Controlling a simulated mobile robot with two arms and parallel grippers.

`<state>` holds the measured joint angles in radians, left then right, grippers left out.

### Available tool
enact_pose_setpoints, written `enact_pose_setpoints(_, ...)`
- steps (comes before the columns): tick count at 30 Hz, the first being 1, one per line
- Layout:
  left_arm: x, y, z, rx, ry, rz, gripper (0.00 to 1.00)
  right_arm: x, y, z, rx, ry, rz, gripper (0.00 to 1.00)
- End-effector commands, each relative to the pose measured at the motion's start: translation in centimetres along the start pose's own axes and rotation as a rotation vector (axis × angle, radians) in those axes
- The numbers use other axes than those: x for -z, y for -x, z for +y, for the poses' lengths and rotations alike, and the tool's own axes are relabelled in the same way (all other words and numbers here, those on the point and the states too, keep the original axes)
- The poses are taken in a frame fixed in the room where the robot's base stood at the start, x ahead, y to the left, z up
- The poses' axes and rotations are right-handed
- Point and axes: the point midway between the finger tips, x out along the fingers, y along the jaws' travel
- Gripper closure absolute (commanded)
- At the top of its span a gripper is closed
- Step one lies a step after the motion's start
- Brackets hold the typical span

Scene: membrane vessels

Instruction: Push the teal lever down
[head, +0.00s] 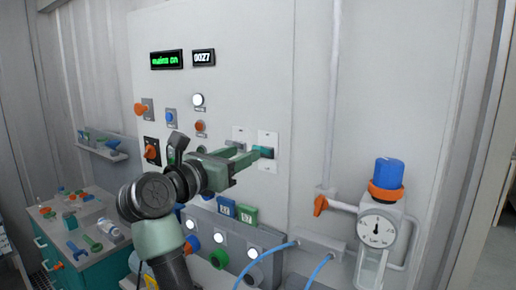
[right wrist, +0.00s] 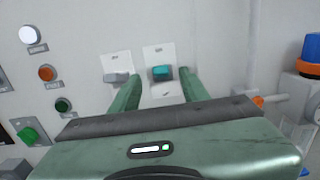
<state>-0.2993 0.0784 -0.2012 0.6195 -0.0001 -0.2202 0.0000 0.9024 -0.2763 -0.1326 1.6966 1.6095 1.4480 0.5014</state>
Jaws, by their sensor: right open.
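The teal lever (head: 264,152) sticks out from a white plate on the grey wall panel. It also shows in the right wrist view (right wrist: 162,73), between and beyond my fingers. My right gripper (head: 245,156) is open, its green fingers reaching toward the panel at the lever. In the right wrist view the right finger is close beside the lever; I cannot tell whether it touches. A grey lever (right wrist: 115,77) on a second white plate is left of the teal one, near the left finger. My left gripper is not in view.
A gauge with a blue cap (head: 390,171) and orange-handled pipe valve (head: 320,205) stand to the right. Buttons and knobs (head: 198,100) lie left of the levers. Coloured connectors with blue hoses (head: 320,268) are below. A teal bench (head: 70,270) with loose parts is far left.

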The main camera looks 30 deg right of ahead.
Motion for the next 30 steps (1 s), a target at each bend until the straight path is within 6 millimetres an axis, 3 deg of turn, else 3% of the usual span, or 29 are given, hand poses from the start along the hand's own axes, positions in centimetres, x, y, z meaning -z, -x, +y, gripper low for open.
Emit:
enact_pose_setpoints(5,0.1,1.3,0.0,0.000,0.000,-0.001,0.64,-0.1,-1.6,0.0,0.002,-0.008,0.027,0.55)
enact_pose_setpoints(15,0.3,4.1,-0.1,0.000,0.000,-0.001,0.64,0.1,-6.7,0.0,0.003,-0.006,0.025,0.55)
enact_pose_setpoints(27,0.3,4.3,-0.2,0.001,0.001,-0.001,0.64,0.4,-7.7,0.0,0.000,-0.009,0.024,0.55)
enact_pose_setpoints(30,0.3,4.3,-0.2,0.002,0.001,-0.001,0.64,0.4,-7.7,0.0,0.000,-0.009,0.024,0.80)
